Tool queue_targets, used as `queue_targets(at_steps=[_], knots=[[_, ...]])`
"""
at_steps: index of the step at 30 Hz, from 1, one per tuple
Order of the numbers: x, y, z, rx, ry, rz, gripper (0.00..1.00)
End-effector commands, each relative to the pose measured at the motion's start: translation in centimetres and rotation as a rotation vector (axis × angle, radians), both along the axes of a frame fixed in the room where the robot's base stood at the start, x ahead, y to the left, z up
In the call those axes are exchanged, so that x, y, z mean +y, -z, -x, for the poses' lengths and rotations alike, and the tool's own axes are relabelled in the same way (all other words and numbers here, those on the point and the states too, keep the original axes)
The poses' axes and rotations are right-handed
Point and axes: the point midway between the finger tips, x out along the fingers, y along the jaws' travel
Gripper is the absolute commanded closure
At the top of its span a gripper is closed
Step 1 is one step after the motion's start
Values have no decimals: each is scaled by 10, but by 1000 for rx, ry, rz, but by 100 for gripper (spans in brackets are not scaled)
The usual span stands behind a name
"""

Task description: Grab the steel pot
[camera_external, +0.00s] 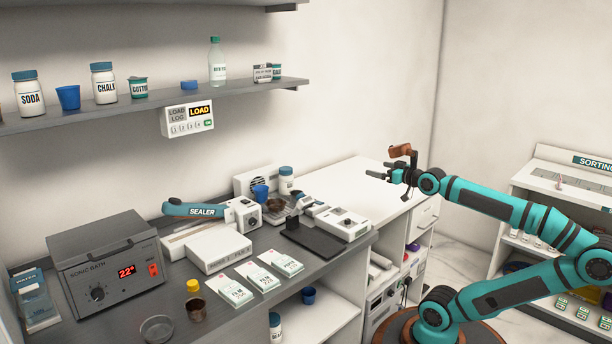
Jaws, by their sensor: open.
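My gripper (373,173) is open and empty. It is held in the air above the white worktop at the right end of the bench, with its fingers pointing left. I cannot pick out a steel pot for certain. A small dark brown bowl-like thing (275,205) sits among the devices at the back middle of the bench. My gripper is far from the cup and dish and touches nothing.
A sonic bath (108,270), a sealer (195,210), labelled packets (264,276) and a white scale-like device (343,224) crowd the bench. A wall shelf (150,108) with jars hangs above. The white worktop (350,190) is mostly bare. A sorting rack stands right.

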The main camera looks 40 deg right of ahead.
Motion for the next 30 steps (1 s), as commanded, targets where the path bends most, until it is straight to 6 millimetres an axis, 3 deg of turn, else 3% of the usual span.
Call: queue_targets(at_steps=[4,14,15,19,30], knots=[[-12,3,10,-5,37,5,0],[-13,4,11,-4,43,5,0],[-13,4,11,-4,42,5,2],[-13,4,11,-4,42,5,27],[-13,3,11,-4,42,5,27]])
